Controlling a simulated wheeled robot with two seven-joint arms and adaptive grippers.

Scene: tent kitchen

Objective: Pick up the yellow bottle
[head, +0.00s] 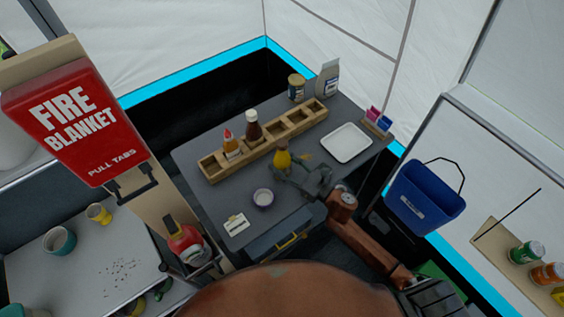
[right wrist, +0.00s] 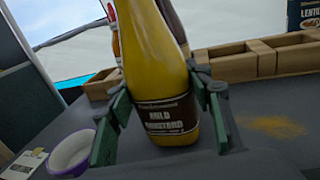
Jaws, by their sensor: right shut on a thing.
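The yellow bottle (head: 282,160) is upright over the grey table, in front of the wooden rack. In the right wrist view the yellow bottle (right wrist: 155,55) fills the middle, with a dark "mild mustard" label facing me. My right gripper (head: 287,172) reaches it from the lower right. In the wrist view the green-padded fingers of the right gripper (right wrist: 162,105) stand on both sides of the bottle's lower body, shut on it. I cannot tell whether its base touches the table. My left gripper is not in view.
The wooden rack (head: 272,133) behind holds a red-capped bottle (head: 231,146) and a dark bottle (head: 253,128). A white tray (head: 346,143) lies to the right. A small bowl (head: 262,198) and a card (head: 236,223) lie at the front left. A blue bucket (head: 425,198) hangs at right.

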